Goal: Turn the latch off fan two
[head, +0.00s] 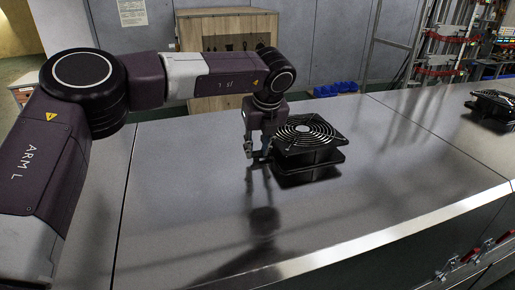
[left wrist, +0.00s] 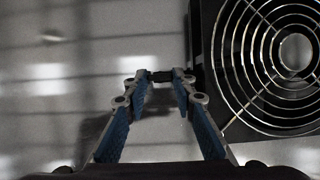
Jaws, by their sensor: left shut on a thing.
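A black square fan (head: 305,136) with round wire rings sits on the metal top, and its guard fills the right of the left wrist view (left wrist: 270,62). My left gripper (head: 258,154) points down at the fan's left side. In the left wrist view its blue-padded fingers are shut on a small dark piece (left wrist: 161,76), which looks like the latch beside the fan's edge. Much of that piece is hidden by the fingertips. A second fan (head: 494,104) sits at the far right. I cannot read a number on either fan. My right gripper is not in view.
The metal top (head: 400,150) is clear between the two fans and in front of the near one. A wooden box (head: 226,32) and blue bins (head: 335,89) stand behind it. Red-handled clamps (head: 486,248) are on the front side at lower right.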

